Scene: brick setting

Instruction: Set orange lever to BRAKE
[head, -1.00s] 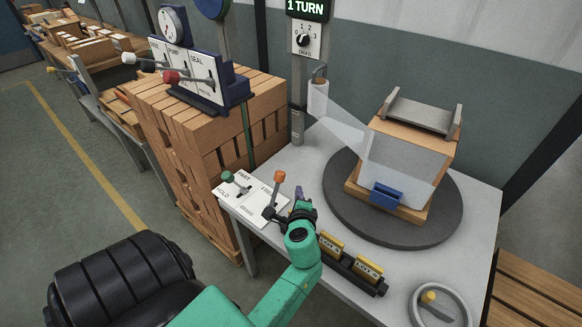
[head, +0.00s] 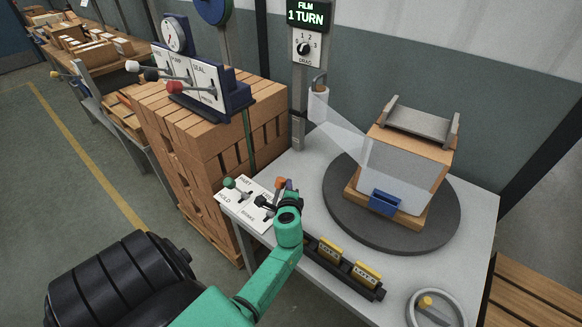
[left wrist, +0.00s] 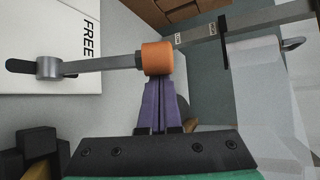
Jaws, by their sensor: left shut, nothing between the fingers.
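The orange lever's knob (head: 281,183) shows beside my left gripper on the white lever panel (head: 226,203). My gripper partly hides the lever's shaft and the FREE label; BRAKE reads at the panel's near side. My left gripper (head: 292,190) is shut and empty, at the right of the knob. In the left wrist view its purple fingers (left wrist: 160,98) end right at the orange knob (left wrist: 157,58); whether they touch it I cannot tell. The metal shaft runs left from the knob to a pivot near FREE. My right gripper is not in view.
A green-knobbed lever (head: 229,183) stands on the same panel, close by at left. A rack with yellow tags (head: 330,249) lies in front. A film-wrapped box (head: 409,160) stands on the dark turntable (head: 445,232). Stacked bricks (head: 180,135) rise behind the panel.

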